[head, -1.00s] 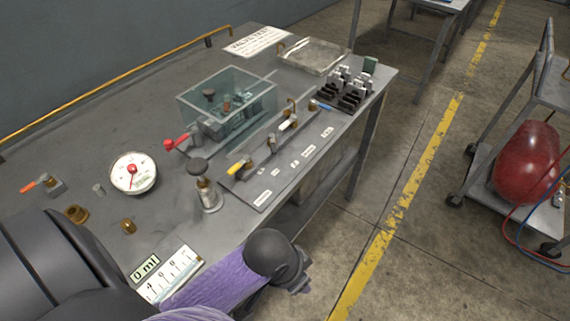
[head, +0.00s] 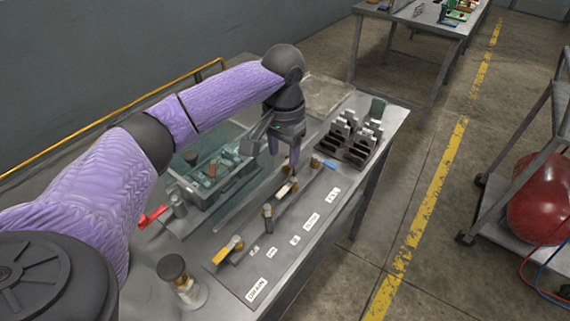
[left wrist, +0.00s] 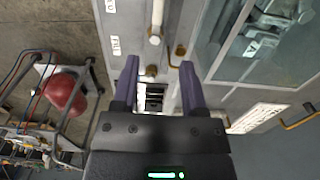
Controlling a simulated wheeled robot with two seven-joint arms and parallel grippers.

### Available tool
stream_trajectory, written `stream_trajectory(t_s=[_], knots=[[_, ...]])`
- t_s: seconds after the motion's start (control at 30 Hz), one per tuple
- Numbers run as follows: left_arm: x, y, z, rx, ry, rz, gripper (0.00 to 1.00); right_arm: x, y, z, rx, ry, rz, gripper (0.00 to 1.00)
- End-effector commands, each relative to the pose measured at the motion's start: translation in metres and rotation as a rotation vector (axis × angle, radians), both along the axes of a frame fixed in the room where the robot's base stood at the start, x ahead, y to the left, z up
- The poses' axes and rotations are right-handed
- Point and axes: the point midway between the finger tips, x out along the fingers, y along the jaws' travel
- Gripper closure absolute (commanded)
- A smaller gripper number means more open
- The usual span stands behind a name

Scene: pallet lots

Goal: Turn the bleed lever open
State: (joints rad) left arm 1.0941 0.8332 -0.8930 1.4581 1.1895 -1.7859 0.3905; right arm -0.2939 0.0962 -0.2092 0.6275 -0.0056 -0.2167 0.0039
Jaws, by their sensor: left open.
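My left gripper (head: 284,152) reaches over the table with its fingers pointing down above the far part of the valve panel. It is open; in the left wrist view its two fingers (left wrist: 158,85) stand apart with nothing gripped. The labelled panel (head: 238,284) carries a yellow lever (head: 228,249) at the near end, a white-handled lever (head: 285,189) in the middle and a blue lever (head: 329,165) at the far end. The labels are too small for me to tell which lever is the bleed lever. My right gripper is not in view.
A clear-walled box (head: 206,196) stands left of the panel, with a red lever (head: 152,217) at its near side. A dark rack (head: 347,146) of metal pieces stands beyond the panel. A capped cylinder (head: 181,284) stands at the near end. A cart with a red tank (head: 540,208) is at right.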

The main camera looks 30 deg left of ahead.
Motion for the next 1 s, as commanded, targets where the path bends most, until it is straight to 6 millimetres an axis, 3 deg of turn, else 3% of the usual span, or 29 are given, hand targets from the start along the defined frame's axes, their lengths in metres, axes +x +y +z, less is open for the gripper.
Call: stream_trajectory(t_s=[0.1, 0.3, 0.43, 0.7, 0.97, 1.0], knots=[[-0.001, 0.0, -0.033, 0.0, 0.005, -0.001, 0.45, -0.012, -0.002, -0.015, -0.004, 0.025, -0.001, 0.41], [-0.001, 0.0, -0.078, 0.002, 0.003, -0.003, 0.45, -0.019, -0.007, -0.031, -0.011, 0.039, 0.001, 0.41], [-0.001, 0.0, -0.09, 0.002, 0.001, -0.004, 0.45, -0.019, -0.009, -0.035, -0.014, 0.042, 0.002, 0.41], [-0.001, -0.001, -0.091, 0.002, -0.001, -0.005, 0.45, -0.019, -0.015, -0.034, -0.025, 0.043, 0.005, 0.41], [-0.001, -0.001, -0.091, 0.002, -0.001, -0.005, 0.98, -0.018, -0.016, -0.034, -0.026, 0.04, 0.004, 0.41], [-0.001, -0.001, -0.091, 0.002, -0.001, -0.005, 1.0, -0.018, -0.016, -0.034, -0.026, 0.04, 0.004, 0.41]])
